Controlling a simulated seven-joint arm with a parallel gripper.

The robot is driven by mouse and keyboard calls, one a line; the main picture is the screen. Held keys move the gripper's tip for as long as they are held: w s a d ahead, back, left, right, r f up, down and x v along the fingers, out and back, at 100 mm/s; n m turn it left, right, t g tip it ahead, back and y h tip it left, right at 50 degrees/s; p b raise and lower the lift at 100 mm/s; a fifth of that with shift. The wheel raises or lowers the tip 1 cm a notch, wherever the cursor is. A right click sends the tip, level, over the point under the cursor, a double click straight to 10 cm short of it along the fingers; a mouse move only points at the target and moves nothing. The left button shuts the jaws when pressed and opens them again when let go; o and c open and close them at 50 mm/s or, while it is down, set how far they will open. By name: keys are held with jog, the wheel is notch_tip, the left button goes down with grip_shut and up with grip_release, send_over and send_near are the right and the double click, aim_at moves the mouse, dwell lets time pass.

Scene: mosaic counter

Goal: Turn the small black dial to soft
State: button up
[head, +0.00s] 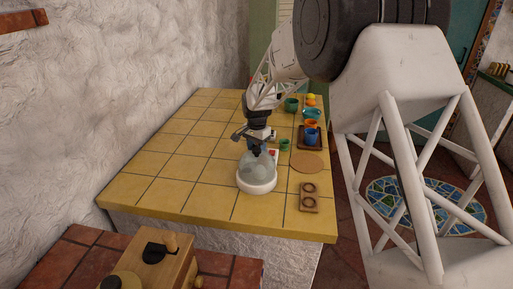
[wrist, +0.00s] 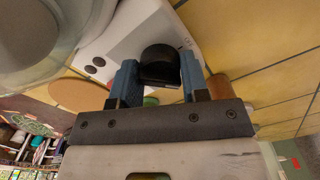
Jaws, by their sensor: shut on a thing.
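The small black dial (wrist: 158,58) sits on a white panel (wrist: 118,38) in the wrist view. My gripper (wrist: 159,76) has one blue finger on each side of the dial and is shut on it. Any markings beside the dial are too small to read. In the head view my gripper (head: 258,147) points down just behind a glass-domed appliance with a round white base (head: 257,187). The dial is hidden there by my gripper and the dome.
The glass dome (wrist: 35,30) is close to my gripper at the wrist view's left. A round tan mat (head: 306,163), a wooden piece with two rings (head: 309,197) and a tray with a blue cup (head: 311,135) stand to the right. The yellow tiled counter (head: 165,165) is clear at left.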

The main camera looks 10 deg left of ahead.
jog(key=o, duration=0.9)
jog(key=shift+r, duration=0.1)
jog(key=shift+r, duration=3.8)
jog(key=shift+r, duration=0.1)
